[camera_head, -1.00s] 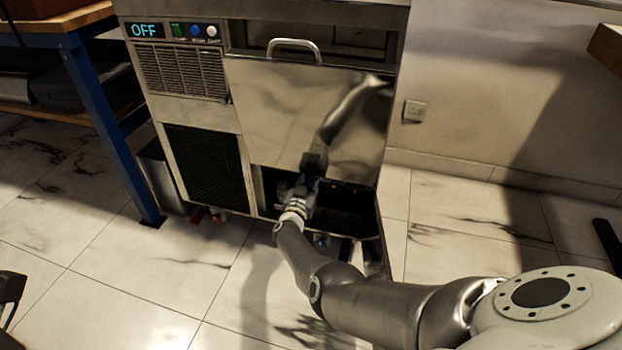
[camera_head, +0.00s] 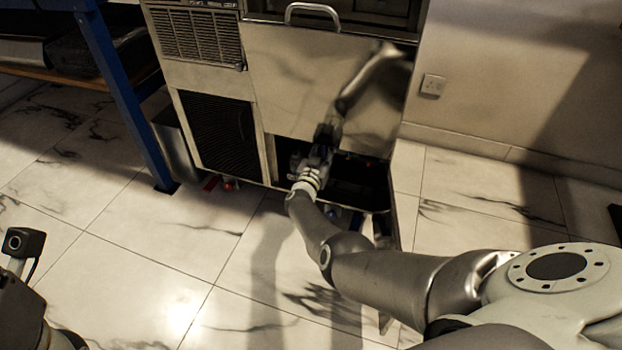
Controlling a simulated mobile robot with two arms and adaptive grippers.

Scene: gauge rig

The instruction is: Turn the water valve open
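A small red handle (camera_head: 211,182) shows low at the machine's left foot, close to the floor. A red-and-white round fitting (camera_head: 229,184) sits just right of it. I cannot tell for certain which of these is the water valve. My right gripper (camera_head: 322,142) is at the low open bay of the steel machine (camera_head: 310,85), to the right of these parts. Its dark fingers overlap the panel's lower edge, and I cannot tell whether they are open or touching anything. Part of my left arm shows at the bottom left; its fingers are not visible.
The open bay (camera_head: 355,185) is dark inside, with small red and blue bits. A blue table leg (camera_head: 125,95) stands left of the machine, with a grey box (camera_head: 176,150) between. The marble-tiled floor (camera_head: 130,235) in front is mostly clear.

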